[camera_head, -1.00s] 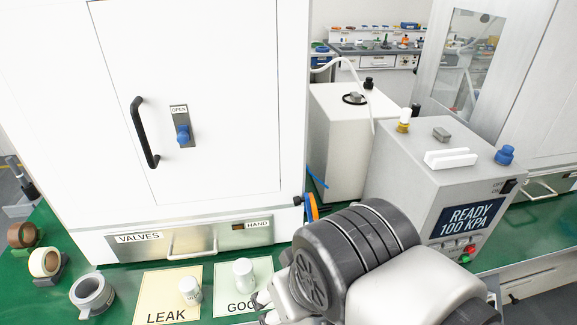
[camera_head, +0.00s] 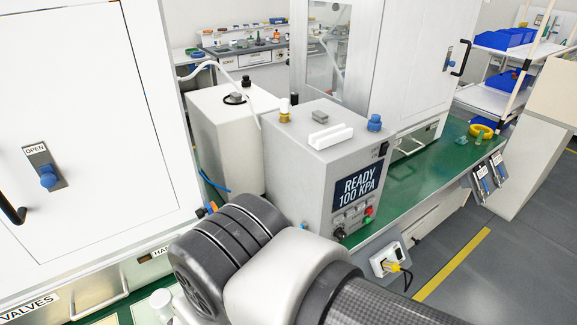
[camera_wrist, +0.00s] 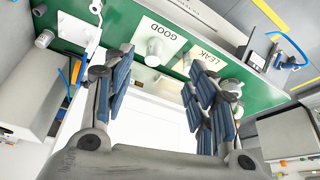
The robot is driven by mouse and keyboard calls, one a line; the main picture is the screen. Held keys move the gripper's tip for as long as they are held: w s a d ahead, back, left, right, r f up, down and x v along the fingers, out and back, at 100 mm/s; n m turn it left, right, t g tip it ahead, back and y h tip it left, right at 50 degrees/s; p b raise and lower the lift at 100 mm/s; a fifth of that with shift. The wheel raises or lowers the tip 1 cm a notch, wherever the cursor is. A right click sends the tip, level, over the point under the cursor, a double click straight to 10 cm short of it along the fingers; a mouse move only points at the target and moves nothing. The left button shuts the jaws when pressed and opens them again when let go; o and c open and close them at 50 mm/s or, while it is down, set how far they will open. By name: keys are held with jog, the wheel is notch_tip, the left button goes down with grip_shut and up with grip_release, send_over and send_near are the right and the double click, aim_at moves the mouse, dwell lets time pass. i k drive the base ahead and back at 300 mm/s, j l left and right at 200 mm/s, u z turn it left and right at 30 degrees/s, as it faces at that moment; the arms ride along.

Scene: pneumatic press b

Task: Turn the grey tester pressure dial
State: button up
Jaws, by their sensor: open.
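The grey tester (camera_head: 295,170) stands on the green bench at the middle of the head view. Its screen (camera_head: 357,188) reads "READY 100 KPA". A small black knob (camera_head: 339,233) sits low on its front, left of the green and red buttons; I cannot read its label. A blue knob (camera_head: 375,122) stands on its top right. My arm passes in front, left of and below the tester. My gripper (camera_wrist: 156,88) is open and empty in the wrist view, facing the sorting mats and away from the dial. Its fingers are not clear in the head view.
The GOOD mat (camera_wrist: 178,40) and LEAK mat (camera_wrist: 215,62) carry white cylindrical parts. A white cabinet (camera_head: 95,110) fills the left. A pale box (camera_head: 215,135) with a hose stands behind. A connector box (camera_head: 388,260) with a cable hangs at the bench front. Floor at right is clear.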

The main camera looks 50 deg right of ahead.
aim_at(341, 234)
jog(key=z, duration=1.85)
jog(key=i+j+u, duration=0.1)
jog(key=i+u, duration=0.4)
